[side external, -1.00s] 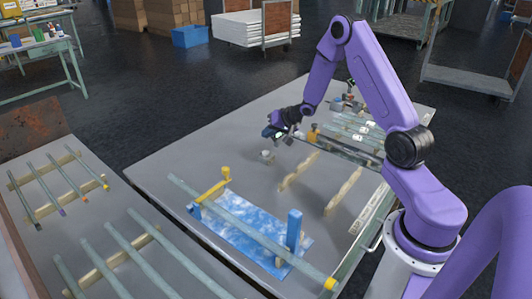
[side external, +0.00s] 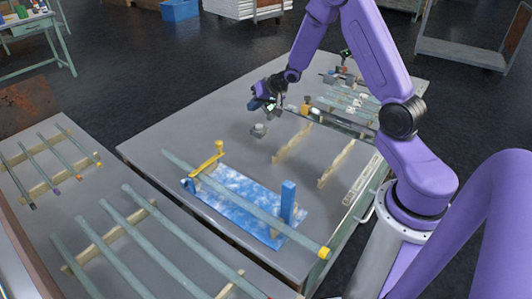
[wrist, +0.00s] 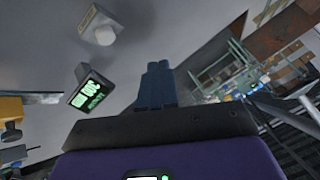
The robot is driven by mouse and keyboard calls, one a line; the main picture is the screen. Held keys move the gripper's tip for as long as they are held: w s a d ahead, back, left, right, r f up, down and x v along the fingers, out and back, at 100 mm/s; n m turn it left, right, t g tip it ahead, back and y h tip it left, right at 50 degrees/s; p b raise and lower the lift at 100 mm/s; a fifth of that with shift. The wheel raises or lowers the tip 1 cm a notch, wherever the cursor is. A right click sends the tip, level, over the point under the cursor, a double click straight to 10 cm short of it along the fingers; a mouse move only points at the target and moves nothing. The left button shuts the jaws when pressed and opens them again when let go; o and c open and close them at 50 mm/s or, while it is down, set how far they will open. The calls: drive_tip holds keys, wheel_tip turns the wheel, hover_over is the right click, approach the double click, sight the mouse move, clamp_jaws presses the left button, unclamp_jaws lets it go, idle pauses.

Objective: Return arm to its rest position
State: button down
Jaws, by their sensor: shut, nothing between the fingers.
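My purple arm reaches over the grey worktable (side external: 190,125). A long glass tube (side external: 245,205) with a yellow end lies across a blue holder (side external: 287,203) and a yellow clamp piece (side external: 207,162) over a blue-and-white mat (side external: 225,207).
A small grey knobbed block (side external: 259,130) stands below my gripper; it also shows in the wrist view (wrist: 98,24), near a green-lit display (wrist: 92,86). Two wooden racks (side external: 293,143) stand on the table. More tubes lie on racks at left (side external: 130,240) and at back right (side external: 350,103).

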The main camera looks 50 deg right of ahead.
drive_tip(key=s+a+r+n+g, duration=0.2)
drive_tip(key=s+a+r+n, duration=0.25)
drive_tip(key=s+a, duration=0.45)
drive_tip(key=s+a+r+n+g, duration=0.2)
drive_tip(key=s+a+r+n, duration=0.25)
drive_tip(key=s+a, duration=0.4)
drive_tip(key=s+a+r+n+g, duration=0.1)
drive_tip(key=s+n, duration=0.3)
drive_tip(key=s, duration=0.6)
drive_tip(key=s+a+r+n+g, duration=0.1)
drive_tip(key=s+n, duration=0.4)
drive_tip(key=s, duration=0.6)
drive_tip(key=shift+a+r+n+g+h, duration=0.15)
drive_tip(key=shift+r+n+g+h, duration=0.25)
drive_tip(key=shift+g, duration=0.7)
